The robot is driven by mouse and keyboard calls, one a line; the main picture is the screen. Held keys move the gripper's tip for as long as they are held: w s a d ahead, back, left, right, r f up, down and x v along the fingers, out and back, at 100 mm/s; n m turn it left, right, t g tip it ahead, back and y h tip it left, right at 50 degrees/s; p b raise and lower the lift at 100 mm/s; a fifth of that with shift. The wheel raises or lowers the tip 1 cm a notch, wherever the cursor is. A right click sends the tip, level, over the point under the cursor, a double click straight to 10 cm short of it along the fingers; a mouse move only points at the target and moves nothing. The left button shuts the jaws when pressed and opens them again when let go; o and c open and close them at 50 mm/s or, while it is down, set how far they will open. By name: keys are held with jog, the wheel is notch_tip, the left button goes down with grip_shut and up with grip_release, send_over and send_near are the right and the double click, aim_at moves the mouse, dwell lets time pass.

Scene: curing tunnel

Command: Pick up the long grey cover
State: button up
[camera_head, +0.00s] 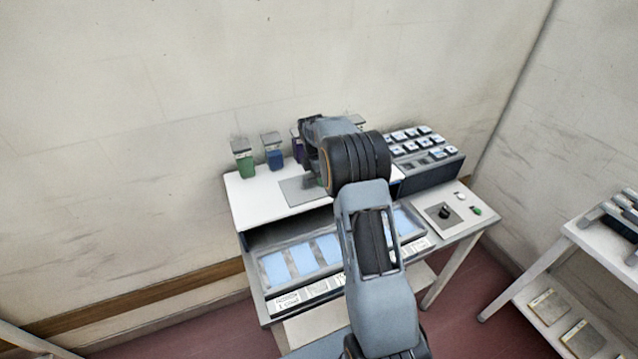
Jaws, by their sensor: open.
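A long grey piece with several pale blue panes (302,262) lies along the front of the bench, below the raised white shelf. It looks like the long grey cover, though I cannot be sure. My arm crosses in front of its right part and hides some of it. My gripper (313,170) is at the far end of my arm, over the white shelf, behind and above the long grey piece and apart from it. It is open, but its fingertips are mostly hidden by my wrist. I see nothing held in it.
Several lidded cups, one green (245,163) and one blue (273,158), stand along the back of the white shelf (252,205). A rack of small blocks (428,165) and a knob panel (445,213) are at right. Another table (590,232) stands far right.

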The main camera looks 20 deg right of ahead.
jog(key=shift+f, duration=0.15)
dwell(0.3)
grip_shut()
